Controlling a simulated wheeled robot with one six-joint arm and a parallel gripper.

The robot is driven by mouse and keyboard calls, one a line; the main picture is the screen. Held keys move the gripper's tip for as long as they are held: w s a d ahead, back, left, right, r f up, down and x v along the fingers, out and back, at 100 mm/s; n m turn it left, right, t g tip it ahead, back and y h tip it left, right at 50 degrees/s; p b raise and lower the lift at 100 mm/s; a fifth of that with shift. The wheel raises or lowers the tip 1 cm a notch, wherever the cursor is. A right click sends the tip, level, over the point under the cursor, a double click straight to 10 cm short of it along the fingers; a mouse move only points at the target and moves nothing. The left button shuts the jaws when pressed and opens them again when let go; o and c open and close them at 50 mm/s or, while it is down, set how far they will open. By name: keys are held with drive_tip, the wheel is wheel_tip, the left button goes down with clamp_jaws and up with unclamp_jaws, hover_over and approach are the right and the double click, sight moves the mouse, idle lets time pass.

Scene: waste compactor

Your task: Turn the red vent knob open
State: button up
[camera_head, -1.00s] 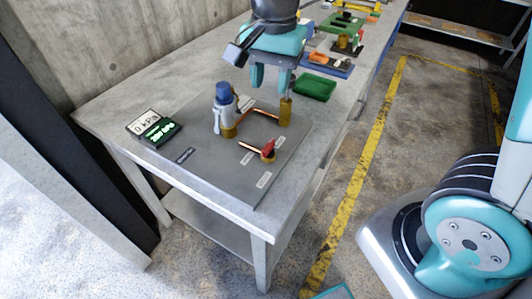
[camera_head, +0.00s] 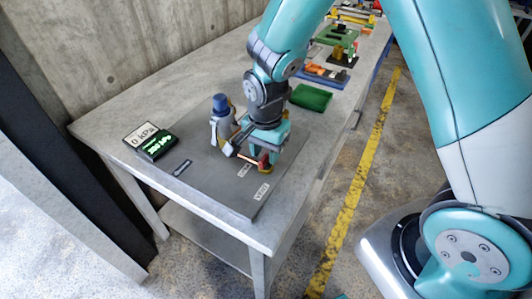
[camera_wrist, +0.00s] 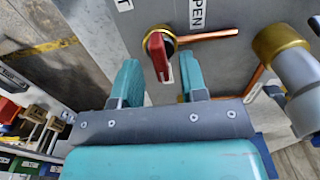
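The red vent knob (camera_wrist: 158,54) sits on a brass fitting on the grey panel, with a copper pipe running to the right in the wrist view. Its red bar stands roughly across that pipe. An OPEN label (camera_wrist: 197,13) lies beside the pipe. In the head view the knob (camera_head: 264,162) is partly hidden by my gripper (camera_head: 265,148). In the wrist view my gripper (camera_wrist: 158,70) is open, with one finger on each side of the knob. Gaps show between the fingers and the knob.
A blue-capped valve (camera_head: 220,106) stands beside my gripper, and its brass base (camera_wrist: 280,42) shows at right in the wrist view. A 0 kPa sign (camera_head: 141,134) and a green display (camera_head: 158,145) lie at left. A green tray (camera_head: 311,97) is behind.

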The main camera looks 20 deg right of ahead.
drive_tip(key=shift+f, duration=0.7)
clamp_jaws()
